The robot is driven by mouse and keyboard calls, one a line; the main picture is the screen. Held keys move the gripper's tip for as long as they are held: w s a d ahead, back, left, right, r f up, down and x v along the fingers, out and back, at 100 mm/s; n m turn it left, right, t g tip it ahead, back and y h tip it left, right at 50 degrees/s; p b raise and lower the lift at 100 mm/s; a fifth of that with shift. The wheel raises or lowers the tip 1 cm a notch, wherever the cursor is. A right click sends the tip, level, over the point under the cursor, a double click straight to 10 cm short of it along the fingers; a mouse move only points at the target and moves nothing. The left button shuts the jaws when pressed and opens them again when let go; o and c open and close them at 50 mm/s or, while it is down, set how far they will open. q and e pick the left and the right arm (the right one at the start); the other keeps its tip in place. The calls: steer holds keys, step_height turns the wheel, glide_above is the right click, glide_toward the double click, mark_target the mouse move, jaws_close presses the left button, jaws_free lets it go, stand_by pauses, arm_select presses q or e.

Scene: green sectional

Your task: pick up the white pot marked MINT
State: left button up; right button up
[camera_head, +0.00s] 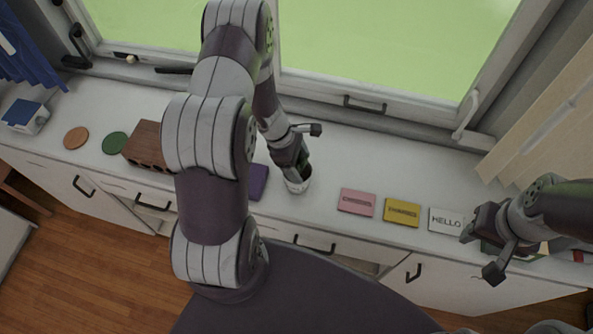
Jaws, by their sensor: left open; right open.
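A small white pot (298,186) stands on the white counter, near the middle of the head view. Its upper part is partly hidden by my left gripper, and I cannot read any marking on it. My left gripper (301,160) is open, right at the top of the pot. I cannot tell whether its fingers touch the pot or reach around it. My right gripper (482,252) is open and empty at the right, beside the white HELLO card.
On the counter lie a pink card (356,202), a yellow card (402,212) and the white HELLO card (446,220). A purple item (259,182), a brown block (148,145) and green (115,142) and orange (76,138) discs are left. The window frame (390,110) runs behind.

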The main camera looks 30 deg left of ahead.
arm_select(q)
steer(key=shift+d, duration=0.25)
steer(key=shift+c, duration=1.2)
steer(key=c, duration=0.5)
jaws_close()
steer(key=shift+a, duration=0.1)
steer(key=shift+r, duration=0.1)
